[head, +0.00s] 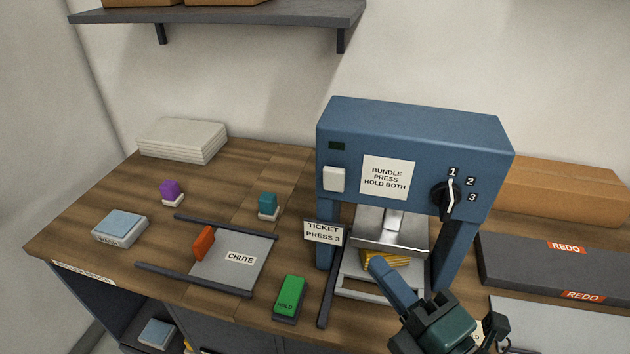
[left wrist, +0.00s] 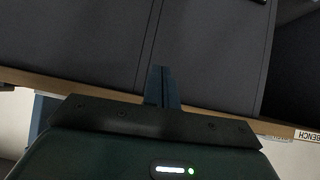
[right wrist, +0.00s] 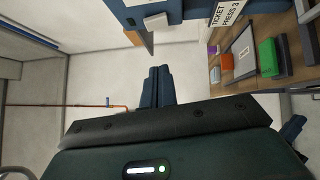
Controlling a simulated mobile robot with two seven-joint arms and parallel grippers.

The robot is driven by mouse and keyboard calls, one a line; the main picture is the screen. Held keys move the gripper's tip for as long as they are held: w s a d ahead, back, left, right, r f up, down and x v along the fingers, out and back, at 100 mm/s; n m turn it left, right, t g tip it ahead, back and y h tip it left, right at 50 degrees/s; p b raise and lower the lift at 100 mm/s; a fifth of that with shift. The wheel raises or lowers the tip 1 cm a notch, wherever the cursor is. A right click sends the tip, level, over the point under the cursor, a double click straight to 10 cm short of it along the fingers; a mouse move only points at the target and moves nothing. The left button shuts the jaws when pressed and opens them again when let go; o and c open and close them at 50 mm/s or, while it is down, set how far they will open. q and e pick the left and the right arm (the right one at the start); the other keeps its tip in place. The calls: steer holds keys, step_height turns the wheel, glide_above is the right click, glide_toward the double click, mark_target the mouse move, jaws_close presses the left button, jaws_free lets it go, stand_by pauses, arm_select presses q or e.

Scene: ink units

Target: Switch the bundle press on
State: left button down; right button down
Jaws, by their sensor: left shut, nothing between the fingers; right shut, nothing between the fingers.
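The blue bundle press (head: 415,135) stands on the wooden bench, labelled "BUNDLE PRESS HOLD BOTH". A white button (head: 334,179) is on its front left, below a small dark window (head: 337,146). A black dial (head: 447,201) sits at the front right; its white line appears to point toward 1. A card (head: 323,233) reads "TICKET PRESS 3". A green block marked HOLD (head: 290,295) is on the bench. A yellow bundle (head: 376,262) lies under the press plate, partly hidden by my right gripper (head: 378,266), which is shut and empty. My left gripper (left wrist: 161,72) is shut and empty.
A grey chute (head: 235,275) with an orange piece (head: 204,243) lies between dark rails. Purple (head: 171,190) and teal (head: 268,203) buttons stand behind it. A dark REDO tray (head: 520,262) and cardboard box (head: 565,190) are at right. A shelf (head: 220,16) hangs above.

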mark_target(326, 176)
arm_select(q)
steer(key=shift+w+a, duration=0.15)
steer(key=shift+a, duration=0.2)
arm_select(e)
steer(key=shift+w+a+r+n, duration=0.1)
steer(key=shift+a+r+n, duration=0.3)
arm_select(q)
steer(key=shift+d+r, duration=0.1)
